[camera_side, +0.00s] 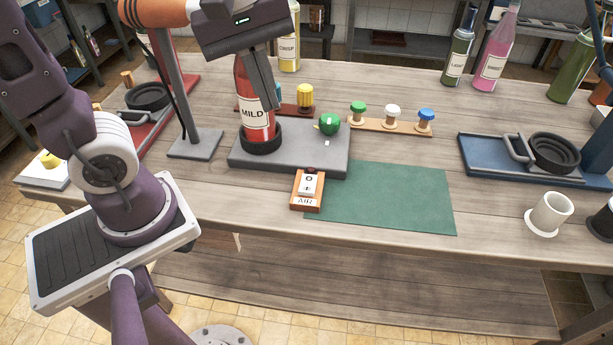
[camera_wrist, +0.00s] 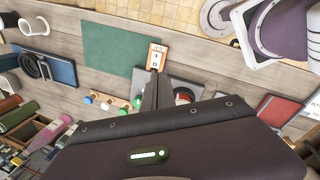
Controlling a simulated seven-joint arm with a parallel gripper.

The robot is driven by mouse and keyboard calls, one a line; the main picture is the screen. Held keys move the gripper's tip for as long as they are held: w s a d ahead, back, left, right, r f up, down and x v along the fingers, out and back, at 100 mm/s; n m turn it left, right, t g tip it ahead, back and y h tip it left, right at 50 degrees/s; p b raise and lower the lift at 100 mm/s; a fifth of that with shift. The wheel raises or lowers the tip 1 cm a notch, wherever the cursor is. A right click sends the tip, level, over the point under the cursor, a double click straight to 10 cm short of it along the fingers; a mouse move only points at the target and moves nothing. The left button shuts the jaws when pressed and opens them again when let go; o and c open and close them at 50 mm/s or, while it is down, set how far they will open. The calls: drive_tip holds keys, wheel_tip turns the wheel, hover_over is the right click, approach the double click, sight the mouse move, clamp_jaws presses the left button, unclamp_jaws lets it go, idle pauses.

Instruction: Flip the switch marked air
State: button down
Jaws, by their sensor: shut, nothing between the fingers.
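The switch marked AIR (camera_side: 308,189) is a small orange-brown box with a white rocker, lying at the front of the table. Its rocker shows an O at the far end, and the AIR label is on the near edge. In the wrist view the switch (camera_wrist: 158,56) lies just beyond my fingertips. My gripper (camera_side: 270,106) is shut and empty, pointing down in front of the MILD bottle, above and behind the switch. In the wrist view its fingers (camera_wrist: 157,78) are together. I cannot tell which way the rocker is tilted.
The red MILD bottle (camera_side: 254,118) stands in a dark ring on a grey base (camera_side: 310,158) behind the switch. A green knob (camera_side: 329,124) is on that base. A bare green mat (camera_side: 388,198) lies right of the switch. Coloured stoppers stand on a wooden strip (camera_side: 377,126) behind.

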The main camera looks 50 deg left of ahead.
sight(306, 190)
drive_tip(key=w+f+n+g, duration=0.3)
drive_tip(key=w+f+n, duration=0.3)
drive_tip(key=n, duration=0.6)
drive_tip(key=shift+w+d+f+n, duration=0.2)
drive_tip(key=shift+w+n, duration=0.2)
drive_tip(key=shift+w, duration=0.15)
drive_tip(key=f, duration=0.9)
drive_tip(key=s+d+f, duration=0.1)
drive_tip(key=f, duration=0.4)
drive_tip(key=shift+s, duration=0.1)
drive_tip(key=shift+s+d+f, duration=0.1)
drive_tip(key=shift+d+f, duration=0.05)
drive_tip(key=shift+f, duration=0.05)
